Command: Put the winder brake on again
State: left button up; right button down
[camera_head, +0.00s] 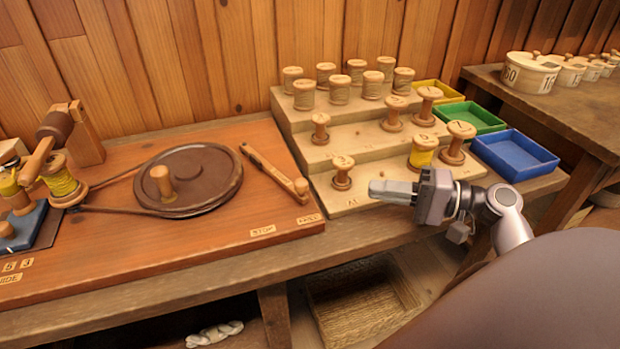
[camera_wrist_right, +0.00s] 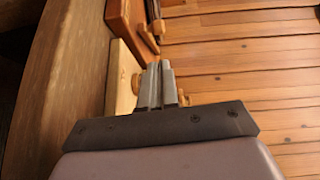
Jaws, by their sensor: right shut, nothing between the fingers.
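The winder brake is a wooden lever (camera_head: 270,170) on the red-brown winder board, right of the dark wheel (camera_head: 205,178). Its round knob (camera_head: 301,186) is at the near right end, closer to the right label (camera_head: 309,219) than to the STOP label (camera_head: 262,231). The lever stands apart from the wheel rim. My right gripper (camera_head: 372,190) is shut and empty, over the front of the stepped spool stand, right of the knob and apart from it. Its closed fingers also show in the right wrist view (camera_wrist_right: 159,68). My left gripper is out of view.
A stepped stand (camera_head: 352,201) with several spools is right of the board, with a spool (camera_head: 342,172) close behind my fingers. Yellow, green and blue trays (camera_head: 515,155) lie beyond. A belt (camera_head: 125,210) runs from the wheel to the winder spool. The board's front right is clear.

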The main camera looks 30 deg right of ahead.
jog(key=shift+w+a, duration=0.2)
dwell(0.3)
jog(key=shift+w+a, duration=0.15)
jog(key=x, duration=0.8)
jog(key=shift+p, duration=0.4)
jog(key=shift+w+a, duration=0.5)
jog(key=shift+a, duration=0.05)
